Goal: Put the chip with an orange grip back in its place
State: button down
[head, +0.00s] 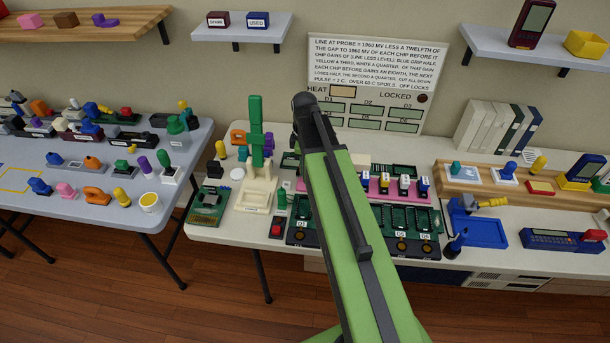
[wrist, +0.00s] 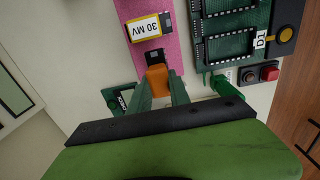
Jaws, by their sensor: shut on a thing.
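In the wrist view, my gripper (wrist: 158,94) is shut on the orange grip of a chip (wrist: 157,80). The chip's dark body points away from me, over the near end of the pink strip (wrist: 181,52); I cannot tell whether it touches. A chip labelled 30 MV (wrist: 144,28) lies on the strip just beyond. A green socket board marked D1 (wrist: 258,40) is to the right. In the head view, my arm hides the gripper and held chip. There the pink strip (head: 375,195) carries several chips, and socket boards (head: 424,220) line its front and back.
A red button (wrist: 269,73) and a green-handled piece (wrist: 225,88) are right of my gripper; a small dark green board (wrist: 119,99) is left. In the head view, a white stand with a green lever (head: 256,190) is left of my arm. A blue tray (head: 480,232) is right.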

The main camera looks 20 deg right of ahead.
notch_tip(320, 180, down, 3)
jog(key=shift+r+b, duration=0.1)
jog(key=shift+b, duration=0.6)
jog(key=shift+r, duration=0.25)
jog(key=c, duration=1.7)
grip_release()
jog(key=shift+f, duration=0.25)
jog(key=o, duration=0.5)
jog(key=shift+r, duration=0.1)
jog(key=shift+r, duration=0.1)
notch_tip(320, 180, up, 12)
jog(key=p, duration=1.2)
jog(key=shift+r+p, duration=0.15)
jog(key=shift+p, duration=0.15)
jog(key=s+a+m, duration=0.8)
jog(key=a+m, duration=0.3)
jog(key=a, duration=0.3)
jog(key=shift+a+m, duration=0.15)
jog(key=shift+m, duration=0.15)
